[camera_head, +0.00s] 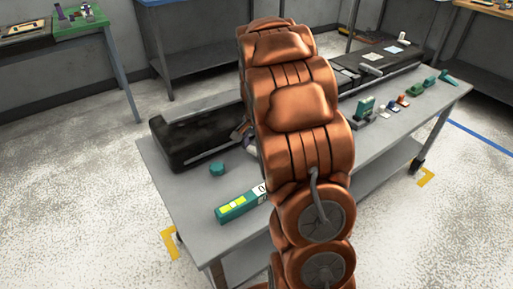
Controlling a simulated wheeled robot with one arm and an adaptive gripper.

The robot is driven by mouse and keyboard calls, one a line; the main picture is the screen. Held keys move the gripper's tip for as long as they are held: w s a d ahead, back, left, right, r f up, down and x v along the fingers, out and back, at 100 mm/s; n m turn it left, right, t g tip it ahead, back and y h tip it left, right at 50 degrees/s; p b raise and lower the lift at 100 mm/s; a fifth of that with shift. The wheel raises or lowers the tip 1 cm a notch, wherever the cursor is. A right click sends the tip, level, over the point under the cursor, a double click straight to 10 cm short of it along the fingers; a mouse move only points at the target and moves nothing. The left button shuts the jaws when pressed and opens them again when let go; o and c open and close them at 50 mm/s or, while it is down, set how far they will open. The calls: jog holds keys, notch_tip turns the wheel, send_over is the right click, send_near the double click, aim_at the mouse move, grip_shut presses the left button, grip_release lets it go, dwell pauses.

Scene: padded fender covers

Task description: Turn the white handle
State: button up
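My copper-coloured arm rises through the middle of the view and hides the centre of the grey table (185,205). My gripper cannot be made out; it seems hidden behind the arm. No white handle can be clearly picked out. A long black padded thing (190,138) lies along the table's back edge, with small pale pieces (372,57) on its far right part.
A teal and yellow box (238,206) and a round teal piece (217,169) are on the near left of the table. Several small green, red and white items, including a green block (365,106), stand on the right.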

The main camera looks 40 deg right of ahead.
dwell(0.3)
jog(key=o, duration=1.1)
notch_tip(320, 180, up, 12)
dwell(0.5)
